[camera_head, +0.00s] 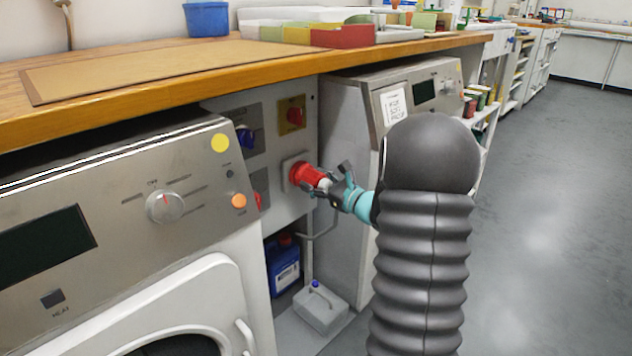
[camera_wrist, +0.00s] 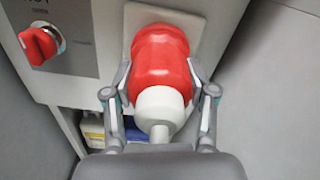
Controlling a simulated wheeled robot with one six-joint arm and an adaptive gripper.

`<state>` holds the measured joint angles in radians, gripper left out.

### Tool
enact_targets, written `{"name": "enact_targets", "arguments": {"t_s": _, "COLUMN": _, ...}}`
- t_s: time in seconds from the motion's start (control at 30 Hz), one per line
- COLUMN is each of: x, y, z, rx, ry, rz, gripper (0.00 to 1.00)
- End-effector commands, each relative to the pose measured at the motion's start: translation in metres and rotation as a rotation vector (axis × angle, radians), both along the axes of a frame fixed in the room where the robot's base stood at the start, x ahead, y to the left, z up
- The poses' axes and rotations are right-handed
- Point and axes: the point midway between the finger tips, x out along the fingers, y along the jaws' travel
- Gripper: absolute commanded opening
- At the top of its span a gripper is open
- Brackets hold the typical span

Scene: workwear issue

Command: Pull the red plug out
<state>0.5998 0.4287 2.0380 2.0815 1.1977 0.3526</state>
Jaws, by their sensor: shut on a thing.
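The red plug (camera_head: 306,176) is at a pale square wall socket (camera_head: 287,184) on the grey panel between two machines. In the wrist view the red plug (camera_wrist: 160,62) has a white rear part (camera_wrist: 160,105) and sits against the socket plate (camera_wrist: 192,17). My gripper (camera_head: 334,182) is shut on the plug, and its fingers show on both sides of it in the wrist view (camera_wrist: 160,95). I cannot tell from these views whether the plug is fully seated.
A red rotary switch (camera_wrist: 40,45) is left of the plug. A washing machine (camera_head: 110,230) stands at left, another machine (camera_head: 345,130) at right. The wooden worktop (camera_head: 150,100) overhangs above. A blue container (camera_head: 284,268) and grey canister (camera_head: 320,310) stand below. Floor at right is clear.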

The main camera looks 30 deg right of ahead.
Motion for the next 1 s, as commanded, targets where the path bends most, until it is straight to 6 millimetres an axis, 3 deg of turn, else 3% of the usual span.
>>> {"name": "enact_targets", "arguments": {"t_s": 0.17, "x": -0.01, "y": -0.005, "z": 0.0, "rx": -0.002, "ry": -0.001, "rz": -0.002, "gripper": 0.0}}
{"name": "enact_targets", "arguments": {"t_s": 0.37, "x": -0.039, "y": -0.015, "z": -0.001, "rx": -0.001, "ry": -0.001, "rz": -0.003, "gripper": 0.0}}
{"name": "enact_targets", "arguments": {"t_s": 0.63, "x": -0.042, "y": -0.015, "z": 0.0, "rx": -0.001, "ry": 0.0, "rz": 0.0, "gripper": 0.0}}
{"name": "enact_targets", "arguments": {"t_s": 0.67, "x": -0.042, "y": -0.015, "z": 0.0, "rx": -0.001, "ry": 0.0, "rz": 0.0, "gripper": 0.59}}
{"name": "enact_targets", "arguments": {"t_s": 0.73, "x": -0.042, "y": -0.015, "z": 0.0, "rx": -0.001, "ry": 0.0, "rz": 0.0, "gripper": 0.76}}
{"name": "enact_targets", "arguments": {"t_s": 0.77, "x": -0.042, "y": -0.015, "z": 0.0, "rx": -0.001, "ry": 0.0, "rz": 0.0, "gripper": 0.82}}
{"name": "enact_targets", "arguments": {"t_s": 1.0, "x": -0.041, "y": -0.015, "z": 0.0, "rx": 0.0, "ry": 0.0, "rz": 0.0, "gripper": 0.82}}
